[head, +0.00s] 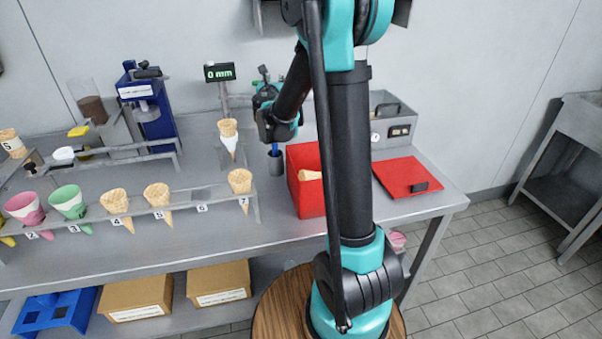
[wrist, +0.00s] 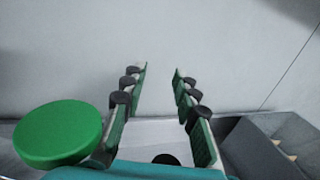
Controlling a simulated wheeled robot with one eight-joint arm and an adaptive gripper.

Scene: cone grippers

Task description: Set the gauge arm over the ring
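The gauge has a dark display (head: 219,72) reading 0 mm in green, on a grey post (head: 225,98) at the back of the bench. Below it a cone (head: 228,132) stands upright in a white-looking holder; I cannot make out a separate gauge arm or ring there. My gripper (head: 264,76) is just right of the post, pointing toward the back wall. In the wrist view my gripper (wrist: 160,72) has its two green-padded fingers apart, with only grey wall between them. A green disc (wrist: 60,133) is at the lower left there; I cannot tell what it is.
A numbered rack (head: 180,205) holds several cones along the front. A red bin (head: 303,160) with a cone inside and a red board (head: 405,177) are to the right. A grey box (head: 392,112) stands behind; a grey box (wrist: 270,145) shows in the wrist view.

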